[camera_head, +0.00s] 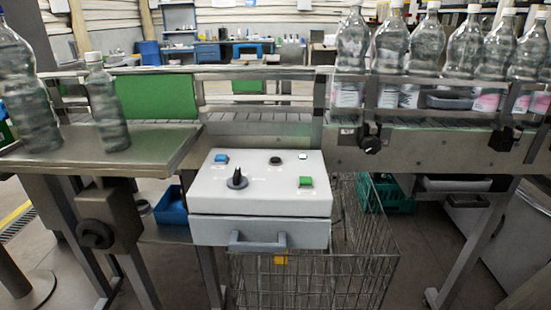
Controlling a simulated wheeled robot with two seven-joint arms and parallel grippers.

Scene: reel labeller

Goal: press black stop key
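A light grey control box (262,205) stands in the middle of the view, with its sloped top facing me. A small round black key (275,160) sits near the middle of the panel's back edge. A blue key (221,158) is to its left and a white key (303,156) to its right. A green key (306,181) is at the front right. A larger black rotary knob (238,180) is at the front left. The panel's lettering is too small to read. Neither of my grippers is in view.
A grey handle (257,241) juts from the box's front. A wire basket (300,280) stands below. A conveyor (420,148) with several clear bottles runs behind and right. Two bottles stand on the metal table (60,150) at left. The space above the panel is clear.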

